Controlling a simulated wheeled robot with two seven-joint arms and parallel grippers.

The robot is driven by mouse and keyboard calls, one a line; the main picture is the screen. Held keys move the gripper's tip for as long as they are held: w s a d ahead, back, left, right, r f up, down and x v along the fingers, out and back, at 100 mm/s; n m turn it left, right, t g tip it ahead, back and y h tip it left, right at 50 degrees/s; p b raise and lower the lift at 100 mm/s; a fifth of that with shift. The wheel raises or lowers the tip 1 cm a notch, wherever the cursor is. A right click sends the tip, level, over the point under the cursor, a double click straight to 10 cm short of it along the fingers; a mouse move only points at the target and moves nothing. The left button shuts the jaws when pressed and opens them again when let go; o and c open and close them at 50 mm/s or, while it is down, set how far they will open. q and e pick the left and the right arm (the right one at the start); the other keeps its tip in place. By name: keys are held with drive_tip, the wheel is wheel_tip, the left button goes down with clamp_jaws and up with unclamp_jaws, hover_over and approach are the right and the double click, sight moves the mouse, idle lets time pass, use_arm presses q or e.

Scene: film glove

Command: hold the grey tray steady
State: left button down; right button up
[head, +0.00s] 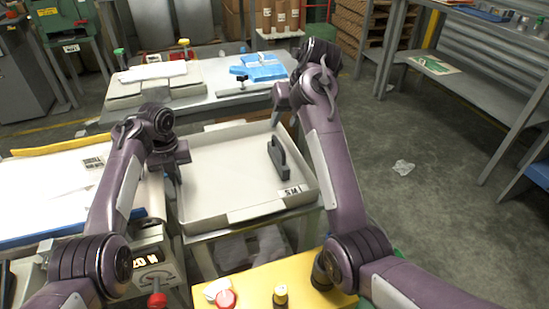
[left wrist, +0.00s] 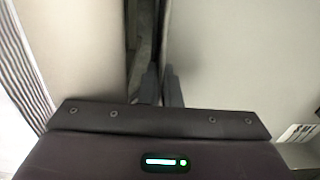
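The grey tray (head: 240,213) is a shallow, pale open box at the middle of the head view, with a label on its front wall. It also fills the right of the left wrist view (left wrist: 235,60). My left gripper (head: 178,174) is at the tray's left wall. In the left wrist view its two dark fingers (left wrist: 161,88) are close together, one on each side of the thin wall. My right gripper (head: 276,117) is at the tray's back right corner. Its fingers are small and partly hidden, so its grip is unclear.
A dark handle-shaped block (head: 278,158) lies inside the tray at the right. A white-topped table (head: 50,195) is at the left. A back bench (head: 215,100) carries a blue item (head: 258,67). A yellow surface (head: 262,280) is in front. Open floor (head: 430,200) lies right.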

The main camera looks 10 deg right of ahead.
use_arm(q)
drive_tip(key=c, duration=1.6)
unclamp_jaws()
drive_tip(key=shift+o, duration=0.2)
drive_tip(key=shift+r, duration=0.1)
